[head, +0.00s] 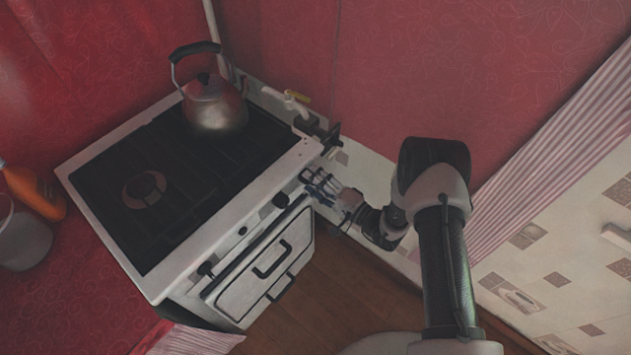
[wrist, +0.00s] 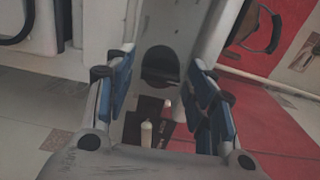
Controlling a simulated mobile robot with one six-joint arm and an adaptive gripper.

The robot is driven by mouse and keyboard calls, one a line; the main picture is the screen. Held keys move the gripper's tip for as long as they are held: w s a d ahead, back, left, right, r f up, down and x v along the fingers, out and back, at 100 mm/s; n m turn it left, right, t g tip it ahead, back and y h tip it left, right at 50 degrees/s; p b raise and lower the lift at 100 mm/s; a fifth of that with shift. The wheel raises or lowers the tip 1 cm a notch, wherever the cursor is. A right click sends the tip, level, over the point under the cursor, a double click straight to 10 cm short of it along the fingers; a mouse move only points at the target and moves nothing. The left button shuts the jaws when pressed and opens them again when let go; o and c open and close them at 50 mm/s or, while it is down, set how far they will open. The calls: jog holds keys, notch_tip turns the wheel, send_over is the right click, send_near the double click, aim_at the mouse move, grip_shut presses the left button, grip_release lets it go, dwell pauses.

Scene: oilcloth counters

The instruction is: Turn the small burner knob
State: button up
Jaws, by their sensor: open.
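The white stove (head: 215,228) has a row of dark knobs along its front panel, including a left knob (head: 206,268) and a right knob (head: 281,200). My gripper (head: 314,178) is at the right end of that panel and hides part of it. In the wrist view my gripper (wrist: 161,68) is open, with blue pads on both fingers. A dark round knob (wrist: 160,62) on the white panel shows between and beyond the fingertips. The fingers look apart from it, but the exact gap is unclear. I cannot tell from labels which knob is the small burner's.
A metal kettle (head: 214,105) stands at the back of the dark cooktop, and a round burner (head: 144,188) shows at the left. The oven door (head: 262,268) with its handle is below the panel. A wall corner with pipes (head: 290,98) is near the stove's right side.

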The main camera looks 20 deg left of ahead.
jog(key=shift+d, duration=0.1)
jog(key=v, duration=1.2)
jog(key=shift+c, duration=0.2)
dwell(1.0)
